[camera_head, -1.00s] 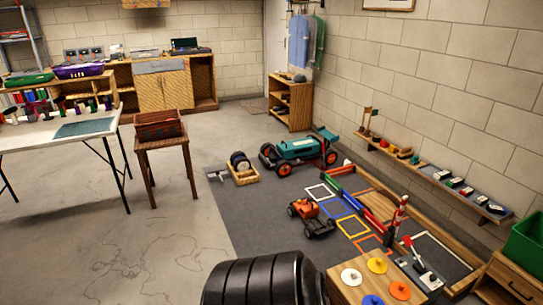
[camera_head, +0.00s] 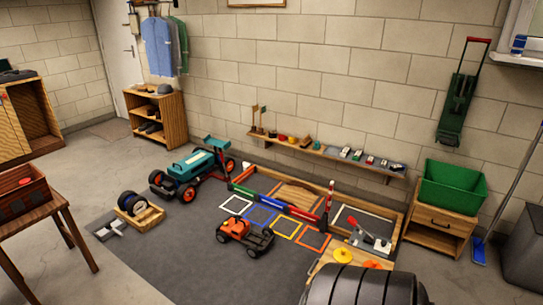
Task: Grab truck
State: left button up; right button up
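A small orange truck (camera_head: 240,235) with black wheels and a dark flat rear stands on the grey mat (camera_head: 175,260), near the coloured square frames. A larger teal vehicle (camera_head: 192,168) with orange wheels and a rear wing stands behind it to the left. I cannot tell from the picture alone which one the task calls the truck. Neither of my grippers shows in the head view.
A low wooden border with coloured rails (camera_head: 289,212) runs right of the orange truck. A crate with tyres (camera_head: 138,210) sits at left. A black ribbed cylindrical shape fills the bottom right. A green bin (camera_head: 450,186) stands on a wooden cabinet (camera_head: 437,226). Bare floor lies at left.

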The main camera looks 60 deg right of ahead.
aim_at(239, 230)
jog(key=i+z, duration=0.25)
jog(key=i, duration=0.4)
jog(key=i+z, duration=0.25)
jog(key=i, duration=0.35)
jog(key=i+j+z, duration=0.2)
jog(key=i, duration=0.4)
jog(key=i+l+z, duration=0.4)
jog(key=i+z, duration=0.15)
jog(key=i, duration=0.25)
jog(key=i+l+z, duration=0.1)
jog(key=i+z, duration=0.2)
jog(key=i, duration=0.15)
